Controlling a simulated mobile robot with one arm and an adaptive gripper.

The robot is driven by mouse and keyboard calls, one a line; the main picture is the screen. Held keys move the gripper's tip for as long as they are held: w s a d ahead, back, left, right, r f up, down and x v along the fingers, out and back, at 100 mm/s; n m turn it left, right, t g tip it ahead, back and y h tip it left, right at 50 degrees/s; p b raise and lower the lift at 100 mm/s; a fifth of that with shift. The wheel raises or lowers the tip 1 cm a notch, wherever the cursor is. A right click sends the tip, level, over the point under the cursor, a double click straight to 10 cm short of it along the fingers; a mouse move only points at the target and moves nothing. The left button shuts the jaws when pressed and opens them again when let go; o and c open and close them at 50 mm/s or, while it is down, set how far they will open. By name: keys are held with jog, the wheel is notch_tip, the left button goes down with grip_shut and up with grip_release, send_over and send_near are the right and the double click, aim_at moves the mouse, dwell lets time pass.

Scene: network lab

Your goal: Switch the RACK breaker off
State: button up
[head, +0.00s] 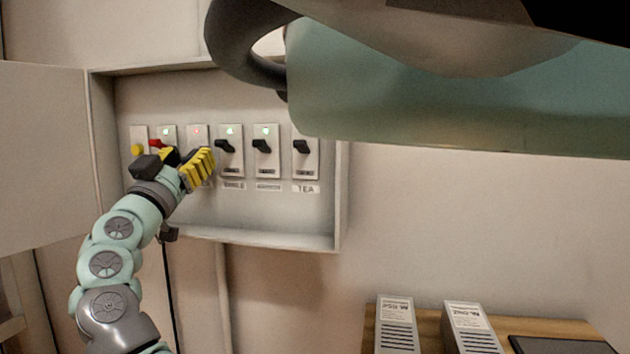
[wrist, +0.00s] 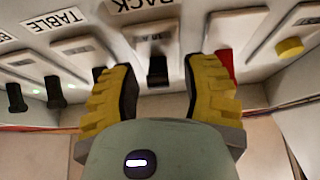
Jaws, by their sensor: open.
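The RACK breaker is the plate under the RACK label (wrist: 140,5) in the wrist view, which looks upside down. Its black lever (wrist: 157,70) sits between my two yellow fingers. In the head view it matches the third plate from the left (head: 198,133), with a red light; its label and lower part are hidden behind my gripper (head: 184,160). My gripper (wrist: 161,88) is open, one finger on each side of the lever. I see a gap on each side; actual contact is hard to tell.
A red lever (wrist: 226,67) sits close beside one finger. A yellow button (wrist: 290,46) lies beyond it. On the other side are black-lever breakers (head: 229,147) with green lights. The open panel door (head: 42,150) stands left; the box rim (head: 270,238) runs below.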

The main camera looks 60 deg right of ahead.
jog(key=v, duration=1.1)
jog(key=shift+a, duration=0.15)
